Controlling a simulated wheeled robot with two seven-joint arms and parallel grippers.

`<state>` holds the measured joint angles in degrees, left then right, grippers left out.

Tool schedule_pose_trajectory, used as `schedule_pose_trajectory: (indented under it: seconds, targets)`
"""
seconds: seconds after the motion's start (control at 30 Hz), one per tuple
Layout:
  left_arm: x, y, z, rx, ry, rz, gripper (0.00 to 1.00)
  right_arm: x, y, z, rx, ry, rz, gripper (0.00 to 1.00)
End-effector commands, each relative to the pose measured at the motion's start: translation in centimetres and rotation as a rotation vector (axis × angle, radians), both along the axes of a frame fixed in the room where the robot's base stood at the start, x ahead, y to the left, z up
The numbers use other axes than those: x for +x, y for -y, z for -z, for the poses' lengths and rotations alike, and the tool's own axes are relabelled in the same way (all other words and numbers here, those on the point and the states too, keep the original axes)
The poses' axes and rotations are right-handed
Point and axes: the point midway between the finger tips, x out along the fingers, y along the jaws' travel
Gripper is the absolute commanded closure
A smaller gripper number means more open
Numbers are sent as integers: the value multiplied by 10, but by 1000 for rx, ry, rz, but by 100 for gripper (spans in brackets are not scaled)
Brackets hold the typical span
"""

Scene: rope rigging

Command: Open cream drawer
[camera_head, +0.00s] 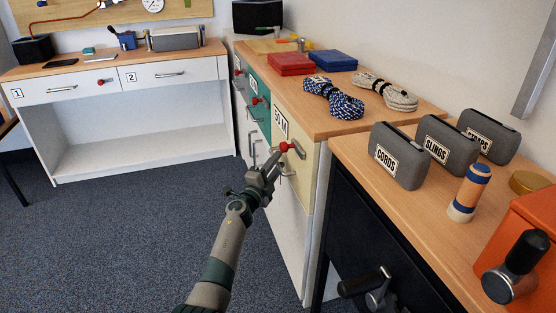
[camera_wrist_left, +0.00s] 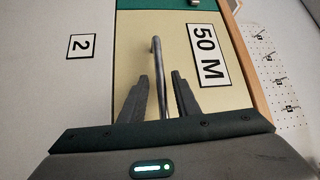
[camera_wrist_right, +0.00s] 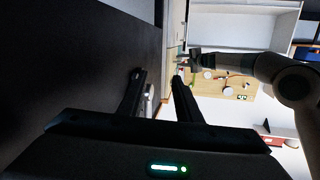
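The cream drawer (camera_head: 307,166) is the front with the "50 M" label, in the cabinet at the centre of the head view. It looks closed. Its metal handle (camera_wrist_left: 159,62) stands out from the cream face in the left wrist view. My left gripper (camera_wrist_left: 160,78) is open, with one finger on each side of the handle bar and a visible gap to each. In the head view the left gripper (camera_head: 273,166) is at this drawer's front, partly covering it. My right gripper (camera_wrist_right: 156,78) is open and empty beside a dark surface.
A teal drawer (camera_head: 257,96) adjoins the cream one. Blue-white rope (camera_head: 333,98), pale rope (camera_head: 385,92), a red case (camera_head: 291,64) and a blue case (camera_head: 333,60) lie on the cabinet top. Grey cases (camera_head: 398,157) stand on the right bench. The carpet (camera_head: 120,235) at left is clear.

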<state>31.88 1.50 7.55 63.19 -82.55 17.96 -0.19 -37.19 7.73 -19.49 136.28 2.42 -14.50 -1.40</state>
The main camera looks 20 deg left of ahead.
Motion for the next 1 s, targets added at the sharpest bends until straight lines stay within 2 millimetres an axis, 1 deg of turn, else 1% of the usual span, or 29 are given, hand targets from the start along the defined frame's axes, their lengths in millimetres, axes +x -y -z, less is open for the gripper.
schedule_pose_trajectory:
  seconds: [0.37, 0.5, 0.77, 0.87, 1.0]
  targets:
    - [1, 1, -1, -1, 0, 0, 71, -1, 0, -1, 1, 5, 0, 69]
    - [1, 1, -1, -1, 0, 0, 100, -1, 0, 0, 0, 2, -1, 69]
    - [1, 0, -1, 0, 0, -1, 100, -1, 0, 1, -1, 0, -1, 69]
    - [0, -3, 0, 1, 0, -1, 100, -1, 0, 1, -1, -4, -1, 69]
    - [-1, -11, 0, 1, -1, -2, 100, -1, 0, 3, -4, -14, -3, 69]
